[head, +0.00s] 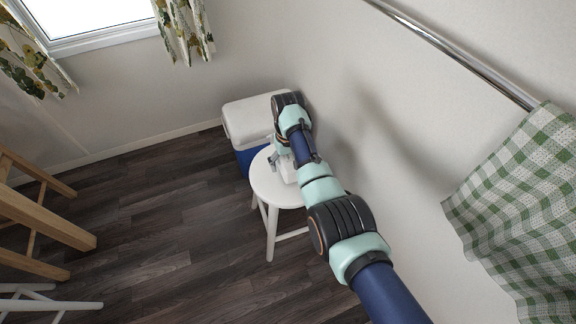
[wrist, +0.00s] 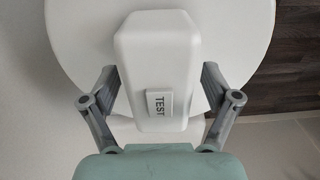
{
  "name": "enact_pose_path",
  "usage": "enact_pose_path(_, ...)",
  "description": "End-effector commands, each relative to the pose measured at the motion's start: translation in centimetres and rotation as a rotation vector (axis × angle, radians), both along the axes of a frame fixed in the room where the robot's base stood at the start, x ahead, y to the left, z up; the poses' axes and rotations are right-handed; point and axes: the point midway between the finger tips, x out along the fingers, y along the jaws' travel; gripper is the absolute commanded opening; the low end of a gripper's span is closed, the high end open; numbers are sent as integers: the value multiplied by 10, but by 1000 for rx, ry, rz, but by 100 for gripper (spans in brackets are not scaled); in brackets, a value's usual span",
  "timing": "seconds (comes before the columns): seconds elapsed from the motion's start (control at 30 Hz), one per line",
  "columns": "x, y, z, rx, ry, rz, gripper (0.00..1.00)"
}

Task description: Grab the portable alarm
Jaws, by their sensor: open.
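The portable alarm (wrist: 158,60) is a white rounded box with a raised button marked TEST. It lies on the white round stool (head: 270,190), whose seat also shows in the wrist view (wrist: 255,20). In the head view the alarm (head: 288,171) is mostly hidden behind my arm. My gripper (wrist: 158,80) is open, with one grey finger on each side of the alarm. Gaps show between the fingers and the alarm's sides. The lower end of the alarm points toward my gripper's base. I cannot tell the height of the fingertips over the seat.
A blue cool box with a white lid (head: 250,115) stands behind the stool against the wall. The wall is close on the right, with a chrome rail (head: 470,55) and a green checked cloth (head: 520,200). Wooden furniture (head: 45,215) stands at the left. The dark floor between is clear.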

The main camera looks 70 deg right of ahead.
Motion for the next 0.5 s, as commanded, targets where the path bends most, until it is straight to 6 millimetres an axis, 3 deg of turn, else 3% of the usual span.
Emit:
enact_pose_path(0.07, 0, 0, 0, 0, 0, 0, 78)
enact_pose_path(0.4, 0, 0, 0, 0, 0, 0, 21)
enact_pose_path(0.5, 0, 0, 1, -1, -1, 0, 17)
